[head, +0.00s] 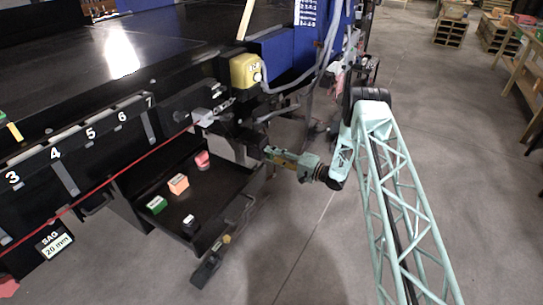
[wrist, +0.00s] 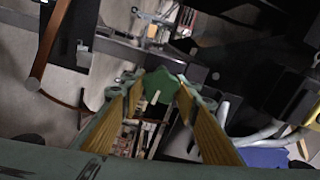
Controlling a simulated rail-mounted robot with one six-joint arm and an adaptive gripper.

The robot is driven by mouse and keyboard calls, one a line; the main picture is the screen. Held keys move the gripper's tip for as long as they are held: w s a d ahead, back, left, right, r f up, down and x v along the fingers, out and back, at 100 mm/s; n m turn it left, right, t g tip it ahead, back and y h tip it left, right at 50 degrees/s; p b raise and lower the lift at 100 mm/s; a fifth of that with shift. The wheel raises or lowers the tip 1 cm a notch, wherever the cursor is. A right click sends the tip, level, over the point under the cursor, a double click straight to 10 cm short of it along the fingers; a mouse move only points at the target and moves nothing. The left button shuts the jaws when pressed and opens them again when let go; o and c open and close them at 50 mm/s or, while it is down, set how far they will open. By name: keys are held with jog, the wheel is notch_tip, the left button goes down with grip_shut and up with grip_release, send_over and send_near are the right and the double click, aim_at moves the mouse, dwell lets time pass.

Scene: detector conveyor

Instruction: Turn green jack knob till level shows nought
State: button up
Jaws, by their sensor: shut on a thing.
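A green lobed jack knob (wrist: 158,88) with a pale mark on its face shows in the wrist view. My gripper (wrist: 160,78) has its two yellow-padded fingers on either side of the knob, shut on it. In the head view my gripper (head: 270,153) reaches left to the conveyor's end, beside the black tray; the knob is not clear there, hidden by the fingers and frame. I cannot make out a level reading in either view.
The black tray (head: 233,215) holds green, orange, red and black blocks. A yellow box (head: 245,71), grey cables and a taut red line (head: 120,170) are near my arm. A sign (head: 55,243) reads SAG 20 mm.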

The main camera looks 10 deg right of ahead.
jog(key=m, duration=1)
jog(key=shift+m, duration=0.3)
dwell(0.5)
jog(key=o, duration=0.9)
jog(key=shift+s, duration=0.1)
jog(key=shift+v, duration=5.9)
